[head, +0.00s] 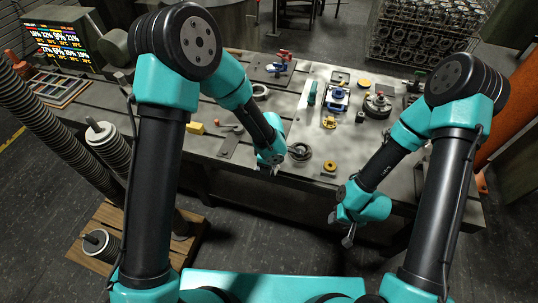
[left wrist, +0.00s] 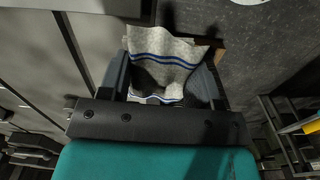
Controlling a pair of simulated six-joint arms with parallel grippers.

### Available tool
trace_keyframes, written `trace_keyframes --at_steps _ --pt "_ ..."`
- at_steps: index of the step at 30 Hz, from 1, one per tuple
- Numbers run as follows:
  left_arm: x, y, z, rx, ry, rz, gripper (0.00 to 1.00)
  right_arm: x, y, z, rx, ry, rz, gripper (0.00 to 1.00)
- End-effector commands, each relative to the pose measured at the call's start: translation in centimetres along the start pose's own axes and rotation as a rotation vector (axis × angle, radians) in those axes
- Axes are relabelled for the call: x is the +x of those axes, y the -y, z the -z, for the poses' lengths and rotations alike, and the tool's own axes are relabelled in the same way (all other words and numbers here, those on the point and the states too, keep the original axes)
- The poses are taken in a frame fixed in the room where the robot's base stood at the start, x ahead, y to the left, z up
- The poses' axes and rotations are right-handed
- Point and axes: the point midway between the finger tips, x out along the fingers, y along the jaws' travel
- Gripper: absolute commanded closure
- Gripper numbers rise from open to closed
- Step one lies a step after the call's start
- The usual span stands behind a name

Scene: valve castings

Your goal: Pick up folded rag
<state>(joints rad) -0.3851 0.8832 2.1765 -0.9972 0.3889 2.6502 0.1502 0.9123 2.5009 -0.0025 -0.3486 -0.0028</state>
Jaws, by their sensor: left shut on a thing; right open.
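The folded rag (left wrist: 160,45) is light grey cloth with blue stripes. It shows in the left wrist view between the two dark fingers of my left gripper (left wrist: 165,82), which is shut on it. In the head view my left gripper (head: 270,167) is at the front edge of the workbench, and I cannot make out the rag there. My right gripper (head: 340,230) is open and empty, in front of the bench at the right.
The grey workbench (head: 205,150) carries a black ring (head: 300,151), a yellow block (head: 195,128), a blue valve part (head: 336,97) and a round flanged part (head: 377,105). A screen (head: 60,43) stands at the back left. A wire crate of castings (head: 425,30) stands behind.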

Motion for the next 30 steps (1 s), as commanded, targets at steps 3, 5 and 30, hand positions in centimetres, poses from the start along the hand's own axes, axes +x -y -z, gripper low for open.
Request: trace_keyframes --at_steps 3,5,30 --pt "-0.06 0.46 -0.17 0.001 0.001 0.0 0.65 0.0 0.0 0.0 0.0 0.0 0.0 0.57" --pt "-0.07 0.51 -0.19 0.0 0.001 0.0 0.65 0.0 0.0 0.0 0.0 0.0 0.0 0.57" --pt "-0.32 0.36 0.49 0.027 0.0 -0.002 0.61 0.0 0.01 0.0 0.0 0.0 0.0 0.57"
